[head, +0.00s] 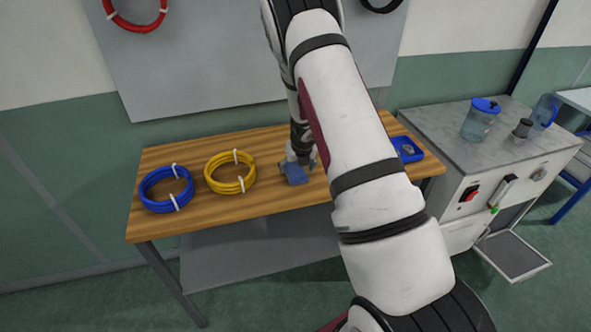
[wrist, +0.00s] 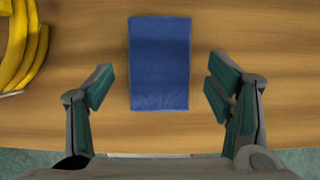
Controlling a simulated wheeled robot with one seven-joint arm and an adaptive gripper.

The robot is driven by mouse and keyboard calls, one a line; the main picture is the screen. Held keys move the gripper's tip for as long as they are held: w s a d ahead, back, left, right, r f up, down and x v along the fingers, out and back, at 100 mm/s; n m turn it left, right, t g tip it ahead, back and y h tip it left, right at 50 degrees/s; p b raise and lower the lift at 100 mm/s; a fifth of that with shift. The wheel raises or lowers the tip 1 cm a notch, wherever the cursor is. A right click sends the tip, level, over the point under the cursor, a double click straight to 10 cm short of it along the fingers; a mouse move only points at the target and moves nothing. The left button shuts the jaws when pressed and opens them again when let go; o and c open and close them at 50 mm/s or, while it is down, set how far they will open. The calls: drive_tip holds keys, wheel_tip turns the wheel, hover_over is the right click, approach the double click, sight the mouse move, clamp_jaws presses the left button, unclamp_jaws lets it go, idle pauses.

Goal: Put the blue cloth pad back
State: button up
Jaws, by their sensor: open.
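The blue cloth pad (head: 295,173) lies on the wooden table near its front edge, partly covered by my gripper in the head view. In the wrist view the pad (wrist: 160,62) is a plain blue rectangle lying on the wood. My gripper (wrist: 160,90) is open, with one finger on each side of the pad and a gap of bare wood on both sides. In the head view my gripper (head: 301,160) is right at the pad, pointing down. Whether the fingers touch the table is hard to tell.
A yellow cable coil (head: 230,188) lies left of the pad, with a blue coil (head: 166,204) farther left. A blue tray (head: 407,150) with a small item sits at the table's right end, partly behind my arm. A metal-topped cabinet (head: 440,122) stands at right.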

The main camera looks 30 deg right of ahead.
drive_tip(key=s+a+r+n+y, duration=0.1)
drive_tip(key=s+a+r+n, duration=0.3)
drive_tip(key=a+r+n, duration=0.45)
drive_tip(key=s+a+r+n+t+y+b, duration=0.15)
drive_tip(key=s+a+r+n, duration=0.3)
drive_tip(key=r, duration=0.75)
drive_tip(key=s+a+r+n+y+p, duration=0.1)
drive_tip(key=s+a+r+n+y, duration=0.1)
drive_tip(key=s+a+r+n, duration=0.6)
drive_tip(key=s+r+n+h, duration=0.1)
drive_tip(key=s+r+n, duration=0.3)
drive_tip(key=s+n, duration=0.4)
drive_tip(key=s+r+n+h, duration=0.2)
drive_tip(key=s+r+n, duration=0.2)
drive_tip(key=s+n, duration=0.4)
drive_tip(key=shift+s+a+r+n, duration=0.15)
drive_tip(key=shift+s+a+n, duration=0.2)
drive_tip(key=shift+n, duration=0.75)
